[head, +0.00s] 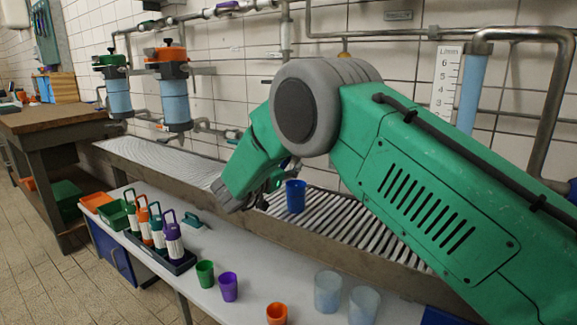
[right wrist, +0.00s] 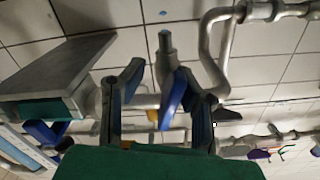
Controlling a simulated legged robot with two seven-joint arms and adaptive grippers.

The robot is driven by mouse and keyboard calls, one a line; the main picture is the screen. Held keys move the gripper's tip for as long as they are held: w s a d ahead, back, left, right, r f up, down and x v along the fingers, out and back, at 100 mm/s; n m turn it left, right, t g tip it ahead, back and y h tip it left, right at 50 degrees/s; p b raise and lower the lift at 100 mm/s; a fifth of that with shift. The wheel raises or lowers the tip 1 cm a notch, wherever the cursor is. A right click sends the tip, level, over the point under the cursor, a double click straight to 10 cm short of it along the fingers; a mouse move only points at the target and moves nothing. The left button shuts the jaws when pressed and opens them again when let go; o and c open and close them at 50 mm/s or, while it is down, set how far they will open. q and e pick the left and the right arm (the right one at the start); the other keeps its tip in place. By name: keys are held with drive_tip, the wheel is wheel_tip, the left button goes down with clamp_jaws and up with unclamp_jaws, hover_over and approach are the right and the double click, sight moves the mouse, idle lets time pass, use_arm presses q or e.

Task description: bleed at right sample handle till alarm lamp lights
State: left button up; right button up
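My right gripper (head: 268,190) is at the sampling pipework above the grating, partly hidden by its own wrist. In the right wrist view my right gripper (right wrist: 160,70) is open, its two dark fingers apart. A bright blue lever handle (right wrist: 172,97) lies between them, close to the right finger; contact cannot be told. A grey pipe fitting (right wrist: 165,60) shows behind it. A blue cup (head: 295,197) stands upright on the grating beside the gripper. A small amber dome (head: 344,54) shows above my arm; whether it is the alarm lamp or lit is unclear. My left gripper is out of view.
A slatted drain grating (head: 335,222) runs along the tiled wall. The white bench (head: 190,262) in front carries a bottle rack (head: 172,262), a green cup (head: 205,273), a purple cup (head: 228,287), an orange cup (head: 276,313) and two clear beakers (head: 328,291). A flow scale (head: 445,82) is on the wall.

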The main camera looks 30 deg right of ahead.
drive_tip(key=shift+w+a, duration=0.15)
drive_tip(key=shift+a, duration=0.2)
clamp_jaws()
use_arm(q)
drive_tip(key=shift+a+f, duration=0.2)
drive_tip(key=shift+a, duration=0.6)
use_arm(e)
drive_tip(key=shift+a+r, duration=0.25)
drive_tip(key=shift+a, duration=0.3)
drive_tip(key=shift+a+r, duration=0.2)
drive_tip(key=shift+a, duration=0.35)
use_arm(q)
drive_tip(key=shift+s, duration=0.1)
use_arm(e)
drive_tip(key=shift+d, duration=0.1)
